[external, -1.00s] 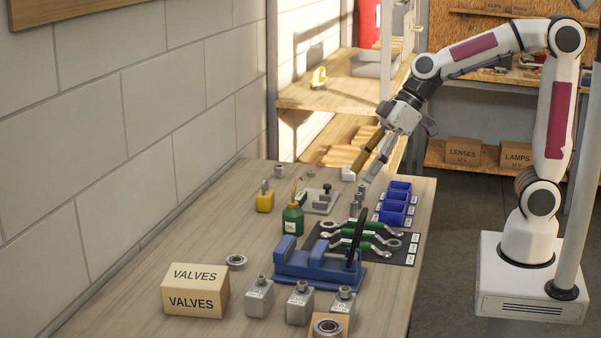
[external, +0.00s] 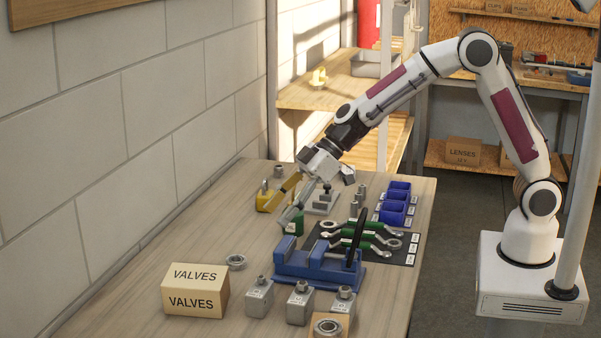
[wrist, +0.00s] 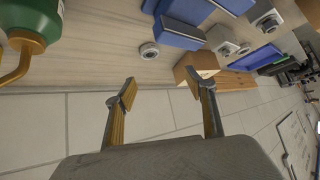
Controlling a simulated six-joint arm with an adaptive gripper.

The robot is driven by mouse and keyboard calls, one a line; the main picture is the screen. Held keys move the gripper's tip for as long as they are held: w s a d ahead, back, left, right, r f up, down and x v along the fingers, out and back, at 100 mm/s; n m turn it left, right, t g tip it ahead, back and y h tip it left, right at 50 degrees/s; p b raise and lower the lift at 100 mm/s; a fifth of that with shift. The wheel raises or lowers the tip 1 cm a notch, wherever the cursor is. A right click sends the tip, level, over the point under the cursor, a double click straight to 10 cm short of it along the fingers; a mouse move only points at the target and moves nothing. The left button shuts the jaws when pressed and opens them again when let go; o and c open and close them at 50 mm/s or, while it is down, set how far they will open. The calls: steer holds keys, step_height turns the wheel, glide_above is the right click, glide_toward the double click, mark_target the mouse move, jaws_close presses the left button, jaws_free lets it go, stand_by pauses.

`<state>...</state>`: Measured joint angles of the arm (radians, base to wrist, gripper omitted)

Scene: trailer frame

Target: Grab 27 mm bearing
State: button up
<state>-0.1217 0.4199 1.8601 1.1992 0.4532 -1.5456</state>
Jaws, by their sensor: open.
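A ring-shaped metal bearing (external: 236,262) lies on the bench beside the VALVES box. It also shows in the wrist view (wrist: 149,51), beyond and between my fingertips. Another bearing (external: 328,326) sits on a wooden block at the front edge of the picture, and a small ring-like part (external: 280,171) is at the back of the bench. I cannot read which one is 27 mm.
The VALVES box (external: 195,291) stands right beside the bearing. A blue vise (external: 310,267), several metal blocks (external: 259,297) and wrenches (external: 375,240) lie to the right. The green oil can (wrist: 22,32) is close in the wrist view. The bench left of the bearing is clear.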

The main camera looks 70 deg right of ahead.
glide_toward(242, 258)
steer(key=shift+w+a+f, duration=0.3)
steer(key=shift+w+a, duration=0.15)
steer(key=shift+x, duration=1.3)
steer(key=shift+a+f, duration=0.1)
steer(key=shift+x, duration=2.45)
steer(key=shift+w, duration=0.15)
steer(key=c, duration=1.3)
